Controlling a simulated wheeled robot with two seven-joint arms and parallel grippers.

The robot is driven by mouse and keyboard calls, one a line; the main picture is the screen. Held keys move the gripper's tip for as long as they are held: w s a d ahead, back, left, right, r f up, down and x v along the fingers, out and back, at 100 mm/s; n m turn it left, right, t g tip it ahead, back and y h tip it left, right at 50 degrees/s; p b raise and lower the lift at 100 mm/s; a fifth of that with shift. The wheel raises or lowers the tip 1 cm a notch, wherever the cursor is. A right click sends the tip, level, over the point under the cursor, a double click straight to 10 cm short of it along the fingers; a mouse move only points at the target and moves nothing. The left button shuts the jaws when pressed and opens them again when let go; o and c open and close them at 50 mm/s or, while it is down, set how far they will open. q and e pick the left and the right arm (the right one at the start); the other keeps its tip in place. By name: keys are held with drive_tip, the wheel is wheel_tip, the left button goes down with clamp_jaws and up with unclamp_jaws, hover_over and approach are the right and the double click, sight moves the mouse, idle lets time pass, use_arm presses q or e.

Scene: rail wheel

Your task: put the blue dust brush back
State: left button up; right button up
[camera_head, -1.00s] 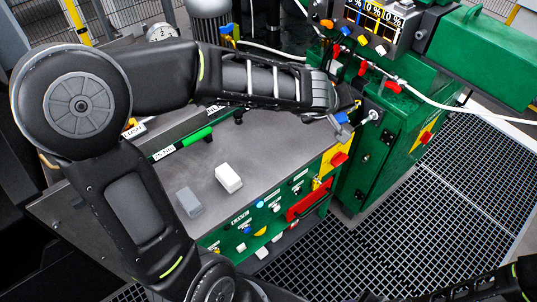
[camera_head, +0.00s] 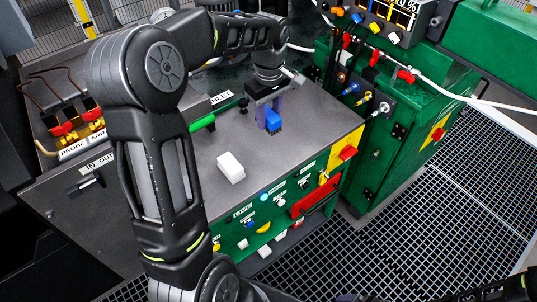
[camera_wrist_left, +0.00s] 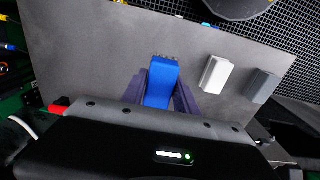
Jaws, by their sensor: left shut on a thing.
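The blue dust brush (camera_head: 273,119) is held between the purple-grey fingers of my left gripper (camera_head: 269,108), over the back right part of the grey bench top (camera_head: 300,150). In the left wrist view the brush (camera_wrist_left: 161,82) sits between both fingers, its short dark bristle end pointing away from the wrist. I cannot tell whether the bristles touch the bench. A white label (camera_head: 221,97) on the back strip is partly hidden by my left arm. A small part of my right gripper (camera_head: 350,297) shows at the bottom edge; its jaws are not clear.
A white block (camera_head: 231,167) lies on the bench; a grey block (camera_wrist_left: 262,86) shows beside it in the wrist view. A green marker (camera_head: 203,123) lies at the back strip. The green cabinet (camera_head: 400,130) with connectors stands close right.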

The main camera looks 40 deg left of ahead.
use_arm(q)
drive_tip(key=shift+s, duration=0.15)
hover_over(269, 150)
drive_tip(key=shift+f+p, duration=0.4)
drive_tip(key=shift+f, duration=2.75)
drive_tip(key=shift+f, duration=1.85)
drive_tip(key=shift+f, duration=0.1)
drive_tip(key=o, duration=1.2)
drive_tip(key=shift+p, duration=0.3)
